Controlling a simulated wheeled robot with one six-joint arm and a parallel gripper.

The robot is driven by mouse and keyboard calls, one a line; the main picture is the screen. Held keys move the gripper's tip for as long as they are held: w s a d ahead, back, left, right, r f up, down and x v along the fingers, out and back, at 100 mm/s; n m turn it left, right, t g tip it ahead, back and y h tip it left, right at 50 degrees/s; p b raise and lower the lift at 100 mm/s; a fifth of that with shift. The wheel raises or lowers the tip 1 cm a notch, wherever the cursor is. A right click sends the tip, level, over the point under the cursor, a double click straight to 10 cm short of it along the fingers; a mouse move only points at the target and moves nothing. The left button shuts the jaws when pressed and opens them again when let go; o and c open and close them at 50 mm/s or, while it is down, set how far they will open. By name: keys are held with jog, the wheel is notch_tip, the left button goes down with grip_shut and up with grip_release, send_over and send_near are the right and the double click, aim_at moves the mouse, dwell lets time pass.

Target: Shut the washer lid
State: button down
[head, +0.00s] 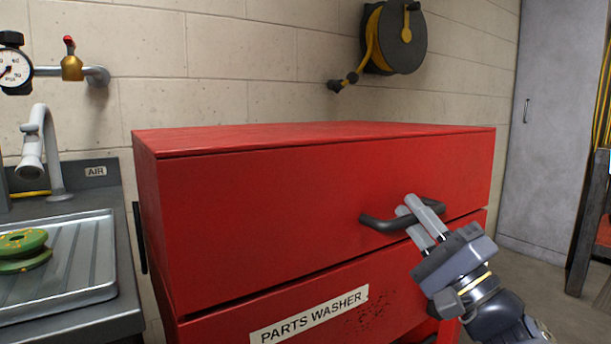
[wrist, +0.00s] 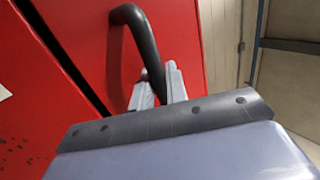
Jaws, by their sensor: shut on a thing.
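The red parts washer stands in the middle of the head view, with a label reading "PARTS WASHER" on its lower front. Its lid (head: 290,205) is the upper red section, lying down over the lower body (head: 300,315) with a narrow dark gap along the front. A dark bar handle (head: 378,222) sticks out from the lid's front, and it also shows in the wrist view (wrist: 138,35). My gripper (head: 418,218) is at the handle's right part, its two grey fingers shut on the bar. In the wrist view the fingertips (wrist: 160,88) hold the handle's near end.
A metal sink (head: 70,260) with a faucet (head: 42,150) and a green-yellow part (head: 22,250) stands at the left. A hose reel (head: 398,38) hangs on the wall above the washer. A grey cabinet (head: 550,120) stands at the right, with open floor before it.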

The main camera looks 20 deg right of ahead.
jog(key=shift+f, duration=1)
jog(key=c, duration=1.5)
grip_release()
jog(key=shift+d, duration=0.1)
jog(key=shift+s+r, duration=0.1)
jog(key=p+v, duration=0.1)
jog(key=v, duration=1)
jog(key=shift+r, duration=0.1)
